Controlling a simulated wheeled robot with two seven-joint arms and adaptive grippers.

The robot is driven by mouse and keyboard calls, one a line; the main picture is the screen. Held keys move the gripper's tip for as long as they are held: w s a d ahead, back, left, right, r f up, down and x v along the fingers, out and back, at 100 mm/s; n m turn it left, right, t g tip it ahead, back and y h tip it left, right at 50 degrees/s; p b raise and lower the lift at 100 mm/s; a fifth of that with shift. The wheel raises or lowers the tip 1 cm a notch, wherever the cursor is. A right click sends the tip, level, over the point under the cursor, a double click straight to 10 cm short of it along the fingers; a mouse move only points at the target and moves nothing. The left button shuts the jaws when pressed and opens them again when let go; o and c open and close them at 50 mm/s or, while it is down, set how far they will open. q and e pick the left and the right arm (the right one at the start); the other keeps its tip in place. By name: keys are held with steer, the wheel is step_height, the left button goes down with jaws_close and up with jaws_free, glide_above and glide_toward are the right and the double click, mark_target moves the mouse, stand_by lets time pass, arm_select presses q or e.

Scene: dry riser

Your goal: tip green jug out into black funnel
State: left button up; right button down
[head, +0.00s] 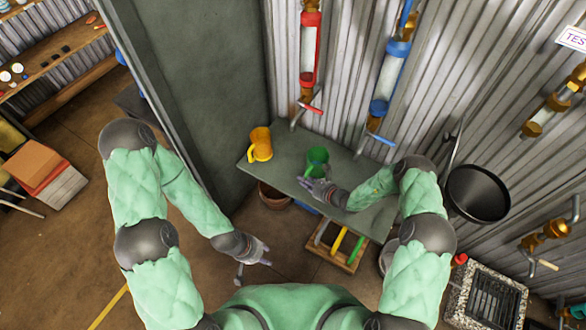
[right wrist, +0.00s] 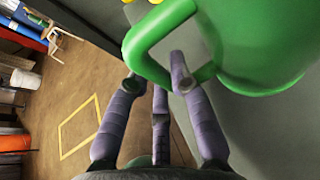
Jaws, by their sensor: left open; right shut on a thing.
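The green jug (head: 317,157) is upright at the shelf, beside the wall; I cannot tell whether its base touches the shelf. My right gripper (head: 308,182) is shut on its handle. In the right wrist view the jug (right wrist: 265,50) fills the top right, and the fingers of my right gripper (right wrist: 158,75) are around the handle, one of them across its loop. The black funnel (head: 478,193) is a wide round bowl at the wall, to the right of the shelf and my right arm. My left gripper (head: 254,275) is open and empty, low over the floor in front of the shelf.
A yellow jug (head: 260,145) stands on the grey shelf (head: 285,181) left of the green one. Red and blue valve pipes (head: 310,60) hang on the corrugated wall behind. A crate (head: 337,247) with coloured bars is below the shelf. A grey panel (head: 205,90) rises at the left.

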steer(key=s+d+p, duration=0.1)
steer(key=s+d, duration=0.2)
steer(key=shift+r, duration=0.15)
stand_by(0.5)
steer(key=s+a+p, duration=0.4)
steer(key=s+a, duration=0.1)
steer(key=s, duration=0.3)
stand_by(1.2)
steer(key=shift+r, duration=0.1)
